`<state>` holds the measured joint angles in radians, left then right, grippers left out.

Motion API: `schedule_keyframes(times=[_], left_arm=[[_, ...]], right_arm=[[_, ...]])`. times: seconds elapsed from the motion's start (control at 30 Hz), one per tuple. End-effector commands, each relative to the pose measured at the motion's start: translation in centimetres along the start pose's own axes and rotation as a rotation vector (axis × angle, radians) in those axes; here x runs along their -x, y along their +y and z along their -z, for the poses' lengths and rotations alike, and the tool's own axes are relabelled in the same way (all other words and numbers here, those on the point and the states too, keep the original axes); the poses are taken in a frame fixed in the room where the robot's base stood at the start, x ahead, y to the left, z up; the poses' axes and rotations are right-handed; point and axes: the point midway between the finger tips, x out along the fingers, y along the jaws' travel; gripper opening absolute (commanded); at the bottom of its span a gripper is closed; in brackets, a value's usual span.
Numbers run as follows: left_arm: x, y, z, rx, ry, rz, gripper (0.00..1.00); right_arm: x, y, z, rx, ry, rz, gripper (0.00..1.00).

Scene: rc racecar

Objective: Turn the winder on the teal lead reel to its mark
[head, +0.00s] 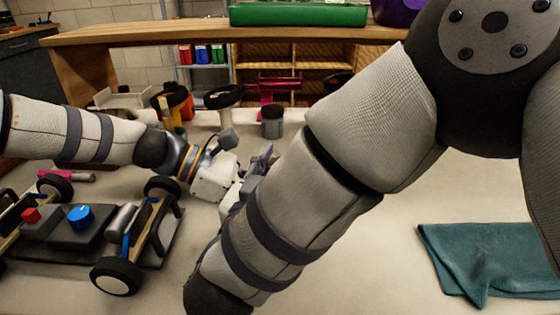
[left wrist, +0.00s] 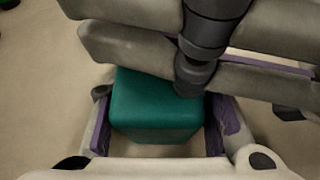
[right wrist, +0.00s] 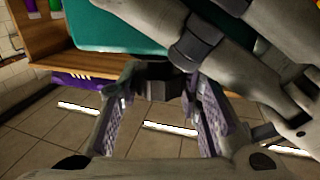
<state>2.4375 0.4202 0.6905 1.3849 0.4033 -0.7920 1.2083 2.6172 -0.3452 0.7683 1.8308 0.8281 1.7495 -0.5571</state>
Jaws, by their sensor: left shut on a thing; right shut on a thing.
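The teal lead reel (left wrist: 155,100) is a block-like teal body between the purple-padded fingers of my left gripper (left wrist: 163,125), which is shut on it. The reel also fills the top of the right wrist view (right wrist: 110,28). A dark winder (right wrist: 157,82) sits just below it there, between the fingertips of my right gripper (right wrist: 160,110), which is shut on it. I cannot make out the mark.
An RC car chassis (head: 75,240) with a blue knob stands at the left of the pale table. A teal cloth (head: 492,262) lies at the right. A green case (head: 298,15) is on the shelf.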

Motion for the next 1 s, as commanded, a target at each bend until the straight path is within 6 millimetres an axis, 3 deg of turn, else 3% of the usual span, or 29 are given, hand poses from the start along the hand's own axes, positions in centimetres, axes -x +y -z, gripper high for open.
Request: schedule_keyframes(times=[0.27, 0.3, 0.4, 0.73, 1.0], left_arm=[[0.0, -0.2, 0.2, 0.001, 0.004, 0.005, 0.18], [0.0, -0.2, 0.3, 0.001, 0.004, 0.005, 0.18], [0.0, -0.1, 0.2, 0.001, 0.003, 0.004, 0.18], [0.0, -0.1, 0.2, 0.002, 0.003, 0.001, 0.18], [0.0, 0.0, 0.2, 0.002, 0.002, 0.0, 0.18]], right_arm=[[-0.2, 0.2, 0.2, -0.001, 0.008, -0.006, 0.04], [-0.2, 0.2, 0.2, -0.001, 0.008, -0.006, 0.36], [-0.1, 0.1, 0.2, -0.001, 0.006, -0.005, 0.54], [-0.1, 0.1, 0.7, -0.001, 0.004, -0.002, 0.54], [-0.1, 0.2, 7.0, -0.004, 0.007, -0.003, 0.54]])
